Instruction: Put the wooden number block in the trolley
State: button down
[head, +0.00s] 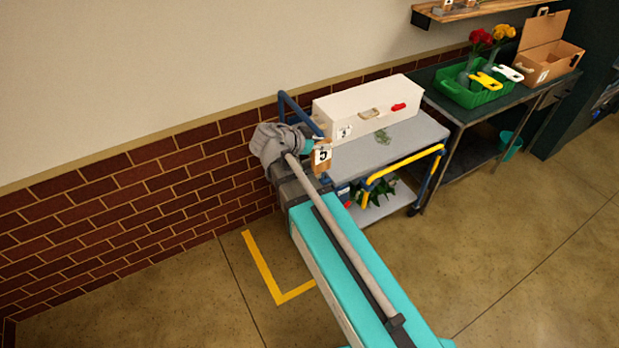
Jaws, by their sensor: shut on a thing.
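The wooden number block (322,158), tan with a white face marked with a dark numeral that looks like 5, is at my gripper (323,148). My gripper is shut on it, and the fingers are partly hidden by my own arm. The trolley (410,140) has a grey top shelf, a lower shelf, a blue frame and a yellow handle bar. The block appears at the left end of the trolley, in front of its top shelf in the picture. I cannot tell whether it touches the trolley.
Green leaves (380,190) lie on the lower shelf. A dark table (447,105) holds a green crate (470,97).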

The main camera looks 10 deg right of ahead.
jog(key=w+r+p, duration=0.3)
jog(key=w, duration=0.6)
jog(key=w+r+p, duration=0.3)
jog(key=w, duration=0.5)
jog(key=shift+w+m+g, duration=0.35)
jog(key=shift+m+g, duration=0.05)
notch_tip(320, 180, down, 24)
jog(key=b, duration=2.4)
jog(key=shift+r, duration=0.1)
jog(key=shift+f+b, duration=2.05)
jog(key=shift+f, duration=0.05)
jog(key=shift+f, duration=0.1)
jog(key=c, duration=0.5)
grip_release()
jog(key=shift+c, duration=0.2)
